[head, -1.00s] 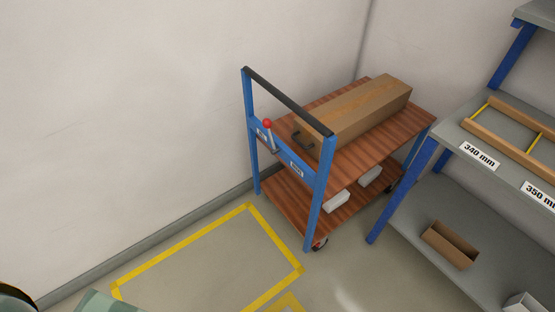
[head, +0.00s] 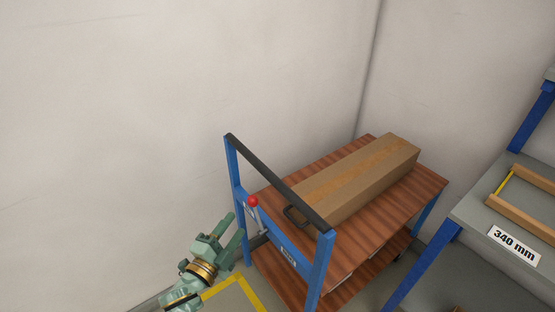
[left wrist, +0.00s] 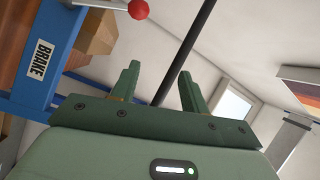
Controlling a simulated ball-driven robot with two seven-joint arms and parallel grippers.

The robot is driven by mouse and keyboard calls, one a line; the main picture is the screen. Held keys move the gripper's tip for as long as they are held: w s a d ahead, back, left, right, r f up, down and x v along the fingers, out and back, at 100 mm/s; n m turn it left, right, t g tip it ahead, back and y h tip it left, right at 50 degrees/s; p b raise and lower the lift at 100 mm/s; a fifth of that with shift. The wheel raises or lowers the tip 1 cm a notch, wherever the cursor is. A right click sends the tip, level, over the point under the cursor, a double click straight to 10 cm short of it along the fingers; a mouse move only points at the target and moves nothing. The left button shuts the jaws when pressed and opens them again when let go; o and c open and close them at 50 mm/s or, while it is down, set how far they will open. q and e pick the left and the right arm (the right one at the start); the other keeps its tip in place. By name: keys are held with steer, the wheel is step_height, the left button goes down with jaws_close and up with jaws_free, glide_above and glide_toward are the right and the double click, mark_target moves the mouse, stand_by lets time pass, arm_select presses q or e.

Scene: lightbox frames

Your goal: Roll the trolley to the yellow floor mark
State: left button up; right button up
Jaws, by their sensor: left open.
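The trolley (head: 420,186) has wooden shelves, a blue frame and a black push bar (head: 275,179). The yellow floor mark (head: 246,291) shows only partly, low in the head view. My left gripper (head: 236,229) is open and empty, just left of the lever, apart from it. In the left wrist view the bar passes behind its fingers (left wrist: 158,82). My right gripper is out of view.
A grey shelf unit (head: 480,203) with blue posts stands close at the right, with a 340 mm label and a wooden frame. Walls close off the back and left.

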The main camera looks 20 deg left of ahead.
mark_target(270, 172)
arm_select(q)
steer(key=w+d+r+m, duration=0.1)
steer(key=w+r, duration=0.1)
steer(key=w, duration=0.3)
steer(key=w+d+r+m+h+b, duration=0.1)
steer(key=w+d+r, duration=0.1)
steer(key=w, duration=0.3)
steer(key=w+d+r+m+t, duration=0.1)
steer(key=w+d+r+m, duration=0.1)
steer(key=w, duration=0.3)
steer(key=shift+w+d+r+h+b, duration=0.2)
steer(key=shift+r+h+b, duration=0.15)
steer(key=shift+r, duration=0.2)
steer(key=shift+w+r, duration=0.1)
steer(key=shift+w, duration=0.2)
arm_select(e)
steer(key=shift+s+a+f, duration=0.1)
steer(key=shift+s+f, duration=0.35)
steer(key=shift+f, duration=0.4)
arm_select(q)
jaws_close()
